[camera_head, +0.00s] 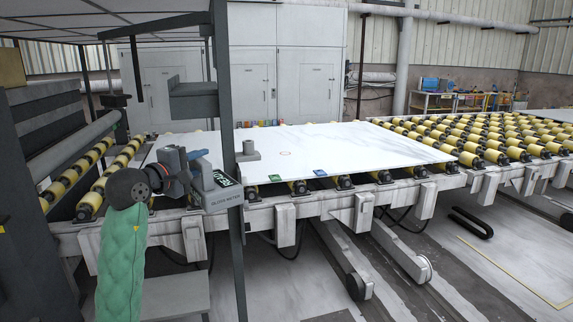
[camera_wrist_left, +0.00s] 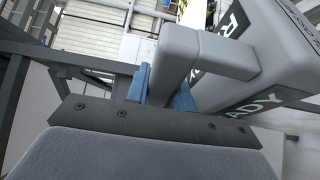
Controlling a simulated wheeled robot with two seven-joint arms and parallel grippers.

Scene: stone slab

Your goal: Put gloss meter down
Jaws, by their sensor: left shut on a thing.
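The gloss meter (camera_head: 222,197) is a grey box with a dark face showing green-white lettering and a "GLOSS METER" label. My left gripper (camera_head: 200,165) is shut on its handle and holds it in front of the slab's near left edge. In the left wrist view the gloss meter (camera_wrist_left: 262,50) fills the upper right, tilted, with "READY" partly visible. The blue fingers of my left gripper (camera_wrist_left: 165,90) clasp its grey handle. The white stone slab (camera_head: 350,150) lies flat on the roller conveyor. My right gripper is in neither view.
A dark upright post (camera_head: 236,260) stands close beside the gloss meter. A grey object (camera_head: 248,150), a green card (camera_head: 275,178) and a blue card (camera_head: 320,173) lie near the slab's front left. The slab's middle and right are mostly clear. Yellow rollers (camera_head: 470,140) continue to the right.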

